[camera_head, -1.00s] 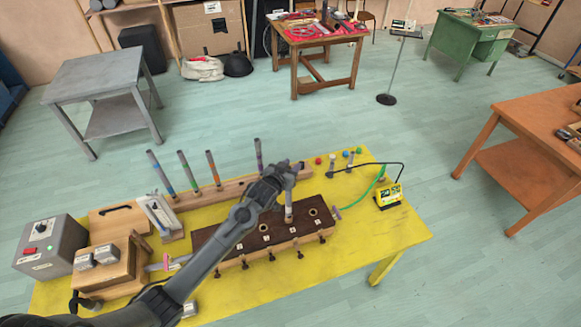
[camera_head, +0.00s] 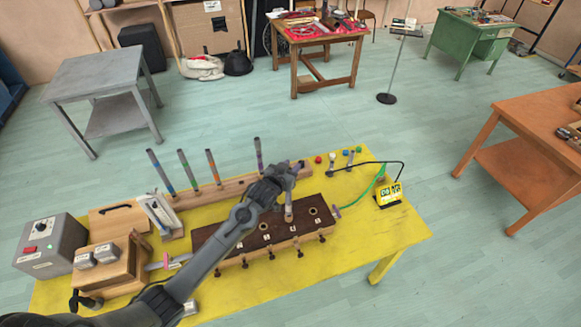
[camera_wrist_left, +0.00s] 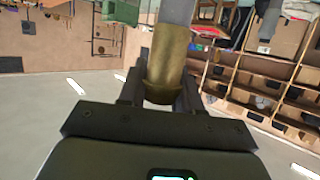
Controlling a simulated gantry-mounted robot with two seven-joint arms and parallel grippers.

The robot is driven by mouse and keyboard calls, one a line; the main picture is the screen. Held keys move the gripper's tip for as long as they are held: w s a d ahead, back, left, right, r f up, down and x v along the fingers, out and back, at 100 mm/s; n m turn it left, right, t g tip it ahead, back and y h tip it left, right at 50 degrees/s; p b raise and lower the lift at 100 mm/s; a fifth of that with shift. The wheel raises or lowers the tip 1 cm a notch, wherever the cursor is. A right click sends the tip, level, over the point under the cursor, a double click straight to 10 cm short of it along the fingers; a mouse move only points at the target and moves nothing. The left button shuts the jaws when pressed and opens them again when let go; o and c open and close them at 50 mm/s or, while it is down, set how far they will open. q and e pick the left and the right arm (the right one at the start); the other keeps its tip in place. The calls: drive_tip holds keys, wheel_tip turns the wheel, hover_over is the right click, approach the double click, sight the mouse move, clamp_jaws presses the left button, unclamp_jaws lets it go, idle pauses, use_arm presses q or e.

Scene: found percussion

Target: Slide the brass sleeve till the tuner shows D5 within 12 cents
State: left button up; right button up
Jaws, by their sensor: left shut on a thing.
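My left gripper (camera_head: 294,172) is above the dark brown block (camera_head: 223,243) on the yellow table. In the left wrist view it is shut on the brass sleeve (camera_wrist_left: 166,62), with one finger on each side. A grey tube (camera_wrist_left: 175,10) extends beyond the sleeve. In the head view a pale tube (camera_head: 289,213) stands upright in the block under the gripper; the sleeve is mostly hidden there. The yellow tuner (camera_head: 388,196) sits at the right of the table with its display lit. Its characters are too small to read surely. My right gripper is not in view.
Several tubes with coloured bands (camera_head: 186,168) stand in a wooden rack behind the block. A grey box (camera_head: 48,245) and wooden boxes (camera_head: 108,270) are at the left. A black cable (camera_head: 370,163) and a green hose (camera_head: 365,197) lie near the tuner. The table's right front is clear.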

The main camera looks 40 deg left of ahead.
use_arm(q)
drive_tip(key=o, duration=1.1)
drive_tip(key=shift+s, duration=0.15)
drive_tip(key=s+d+r+m+g+h+p, duration=0.1)
drive_tip(key=s+d, duration=0.5)
drive_tip(key=s, duration=0.6)
drive_tip(key=s+d+r+m+g+h+p, duration=0.1)
drive_tip(key=s+d+g+p, duration=0.3)
drive_tip(key=s, duration=0.9)
drive_tip(key=s+d+r+m+g+h+p, duration=0.1)
drive_tip(key=s+d+m+g+p, duration=0.1)
drive_tip(key=s+d+g, duration=0.3)
drive_tip(key=shift+s+d+m+p, duration=0.15)
drive_tip(key=shift+s+d, duration=0.35)
drive_tip(key=shift+s, duration=0.75)
drive_tip(key=shift+s+d+m+p, duration=0.1)
drive_tip(key=shift+s+d, duration=0.4)
drive_tip(key=shift+s, duration=0.75)
drive_tip(key=shift+s+d+m+p, duration=0.15)
drive_tip(key=shift+s+d, duration=0.35)
drive_tip(key=shift+s, duration=0.75)
